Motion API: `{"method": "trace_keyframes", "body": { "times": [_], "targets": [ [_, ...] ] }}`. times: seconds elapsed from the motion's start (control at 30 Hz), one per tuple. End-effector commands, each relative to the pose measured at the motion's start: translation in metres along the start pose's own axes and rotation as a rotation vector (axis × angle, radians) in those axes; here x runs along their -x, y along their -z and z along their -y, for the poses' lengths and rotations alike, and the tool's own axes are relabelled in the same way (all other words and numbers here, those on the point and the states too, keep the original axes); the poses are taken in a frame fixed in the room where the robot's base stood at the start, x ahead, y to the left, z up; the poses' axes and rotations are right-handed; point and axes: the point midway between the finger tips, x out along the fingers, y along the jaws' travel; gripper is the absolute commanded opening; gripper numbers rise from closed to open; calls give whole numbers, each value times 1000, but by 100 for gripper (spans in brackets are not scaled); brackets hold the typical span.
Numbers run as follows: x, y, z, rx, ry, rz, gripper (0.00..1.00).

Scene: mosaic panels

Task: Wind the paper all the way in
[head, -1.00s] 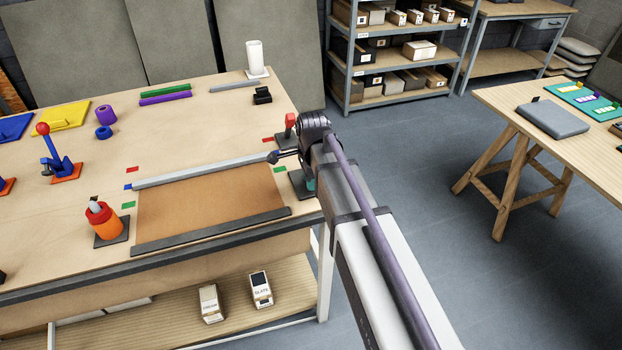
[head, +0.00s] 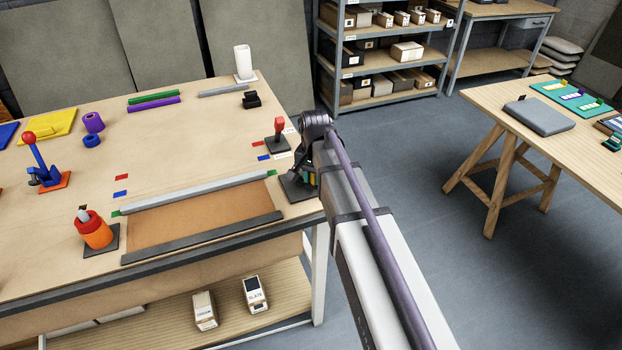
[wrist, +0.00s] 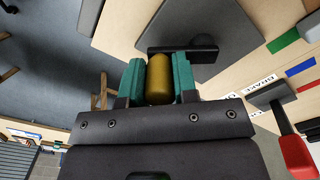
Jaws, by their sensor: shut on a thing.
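The brown paper (head: 205,222) lies on the bench between a pale grey bar (head: 195,193) and a dark front bar (head: 200,238). The pale bar's left end is level with the green mark (head: 115,213), in front of the blue and red ones. My gripper (head: 308,178) is at the bench's right edge, over a dark plate. In the wrist view its green fingers (wrist: 158,78) are shut around a brass-coloured knob (wrist: 159,80). The knob is beside a black crank arm (wrist: 180,49) on a grey plate (wrist: 200,25). My arm mostly hides the crank in the head view.
A red-handled lever (head: 278,132) stands just behind the crank; a label by it in the wrist view reads BRAKE (wrist: 262,80). An orange-and-red bottle-like object (head: 94,229) stands left of the paper. A blue lever (head: 42,165) is farther left. The bench's middle is clear.

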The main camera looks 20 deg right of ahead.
Motion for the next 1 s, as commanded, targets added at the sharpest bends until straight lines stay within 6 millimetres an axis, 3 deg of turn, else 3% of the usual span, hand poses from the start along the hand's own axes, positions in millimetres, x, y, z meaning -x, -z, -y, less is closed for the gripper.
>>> {"method": "trace_keyframes", "body": {
  "times": [1.0],
  "targets": [
    [0,42,15,940,0,-1,4]
  ]
}}
